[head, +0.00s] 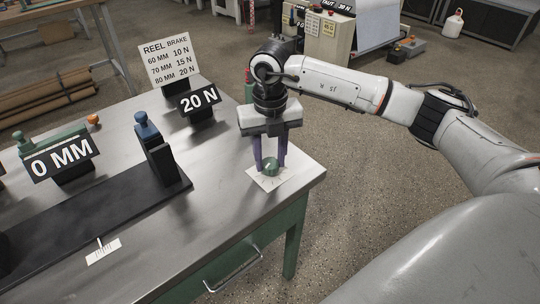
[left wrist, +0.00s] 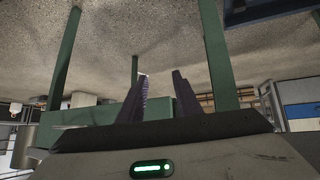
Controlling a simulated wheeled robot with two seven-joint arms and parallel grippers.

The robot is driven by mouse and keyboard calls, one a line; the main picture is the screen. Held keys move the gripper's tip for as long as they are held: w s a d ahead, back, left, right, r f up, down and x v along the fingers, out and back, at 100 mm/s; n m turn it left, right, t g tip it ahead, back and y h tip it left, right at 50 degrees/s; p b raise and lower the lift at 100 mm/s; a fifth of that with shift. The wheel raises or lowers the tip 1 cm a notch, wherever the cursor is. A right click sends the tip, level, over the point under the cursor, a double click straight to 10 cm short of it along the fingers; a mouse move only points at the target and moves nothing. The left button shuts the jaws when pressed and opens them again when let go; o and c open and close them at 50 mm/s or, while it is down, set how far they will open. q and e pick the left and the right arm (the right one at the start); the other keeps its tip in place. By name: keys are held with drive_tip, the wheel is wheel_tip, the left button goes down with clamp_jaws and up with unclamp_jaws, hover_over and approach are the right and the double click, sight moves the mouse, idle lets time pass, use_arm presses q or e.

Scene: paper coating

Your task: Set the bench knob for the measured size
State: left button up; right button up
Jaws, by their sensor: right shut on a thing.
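A green knob (head: 270,165) sits on a white dial plate (head: 263,184) at the bench's right corner. My right gripper (head: 271,172) points down with its purple fingers shut on the knob from both sides. A black display (head: 199,99) behind it reads 20 N. A white card (head: 168,61) titled REEL BRAKE lists 60 MM 10 N, 70 MM 15 N and 80 MM 20 N. Another black display (head: 62,158) at the left reads 0 MM. In the left wrist view my left gripper (left wrist: 162,82) has its fingers apart with nothing between them.
The grey metal bench top (head: 225,215) is clear between the knob and a black gauge bed (head: 110,220) carrying a blue-topped upright jaw (head: 149,135). A small white scale card (head: 103,251) lies near the front. A drawer handle (head: 233,271) sticks out below the bench edge.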

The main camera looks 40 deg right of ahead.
sight(270, 163)
idle(0.4)
drive_tip(key=o, duration=1.1)
drive_tip(key=shift+c, duration=0.2)
use_arm(q)
drive_tip(key=shift+s+f, duration=0.15)
drive_tip(key=shift+s, duration=0.1)
drive_tip(key=shift+w+r+p, duration=0.3)
drive_tip(key=shift+w+r, duration=0.05)
drive_tip(key=shift+r, duration=0.05)
use_arm(e)
wheel_tip(270, 163, up, 10)
drive_tip(key=shift+r, duration=0.2)
use_arm(q)
drive_tip(key=shift+s+f, duration=0.1)
drive_tip(key=shift+s, duration=0.1)
